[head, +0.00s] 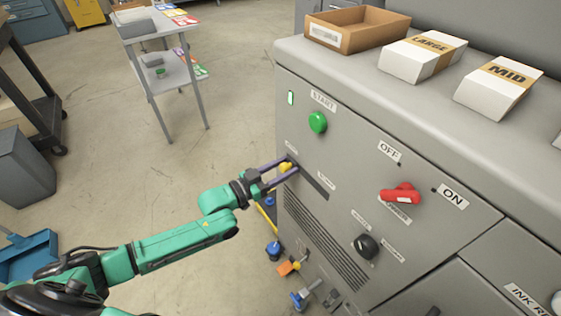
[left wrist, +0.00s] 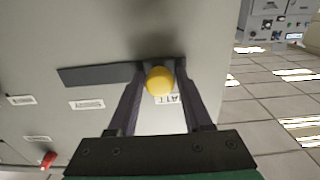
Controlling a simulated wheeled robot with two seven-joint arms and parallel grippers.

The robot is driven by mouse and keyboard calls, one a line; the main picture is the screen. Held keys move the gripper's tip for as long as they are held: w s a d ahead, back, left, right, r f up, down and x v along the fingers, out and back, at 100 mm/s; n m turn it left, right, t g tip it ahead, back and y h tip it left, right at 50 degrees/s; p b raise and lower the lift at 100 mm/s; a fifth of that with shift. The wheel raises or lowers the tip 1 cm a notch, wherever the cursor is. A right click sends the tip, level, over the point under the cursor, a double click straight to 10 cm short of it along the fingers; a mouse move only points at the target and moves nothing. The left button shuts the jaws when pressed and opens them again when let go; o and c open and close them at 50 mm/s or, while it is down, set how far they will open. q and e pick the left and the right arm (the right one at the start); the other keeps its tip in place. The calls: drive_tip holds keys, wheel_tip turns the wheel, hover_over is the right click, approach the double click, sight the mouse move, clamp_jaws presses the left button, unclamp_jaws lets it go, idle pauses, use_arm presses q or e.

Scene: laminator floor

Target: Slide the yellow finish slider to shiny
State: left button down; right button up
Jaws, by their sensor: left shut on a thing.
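The yellow finish slider knob (head: 285,167) sits at the upper left end of a dark slot (head: 314,185) on the grey machine front. My left gripper (head: 284,172) reaches it from the left, with its two fingers shut on the knob. In the left wrist view the round yellow knob (left wrist: 159,82) is between the fingertips, and the bare dark slot (left wrist: 95,75) runs off to the left. A partly hidden label (left wrist: 173,99) behind the right finger seems to read "ATT". A label (head: 327,181) near the slot's other end is too small to read. My right gripper is out of view.
A green START button (head: 318,122) is above the slot. A red OFF/ON handle (head: 400,194) and a black knob (head: 365,246) are to the right. An open cardboard box (head: 357,30) and white cartons stand on top. The panel along the slot looks clear.

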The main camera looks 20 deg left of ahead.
sight(325, 193)
use_arm(q)
drive_tip(key=s+d+p, duration=0.1)
drive_tip(key=d, duration=0.1)
drive_tip(key=s+d+p, duration=0.2)
drive_tip(key=shift+s+r+p, duration=0.25)
drive_tip(key=shift+r+p, duration=0.05)
drive_tip(key=shift+r, duration=0.1)
drive_tip(key=s+d+p, duration=0.1)
drive_tip(key=d, duration=0.1)
drive_tip(key=s+d+p, duration=0.1)
drive_tip(key=s, duration=0.1)
drive_tip(key=s+d, duration=0.1)
drive_tip(key=d, duration=0.1)
drive_tip(key=shift+s+d+f+p, duration=0.35)
drive_tip(key=shift+p, duration=0.05)
drive_tip(key=shift+d+f, duration=0.1)
drive_tip(key=shift+f, duration=0.1)
drive_tip(key=shift+s, duration=0.1)
drive_tip(key=c, duration=0.5)
unclamp_jaws()
drive_tip(key=shift+d+r, duration=0.1)
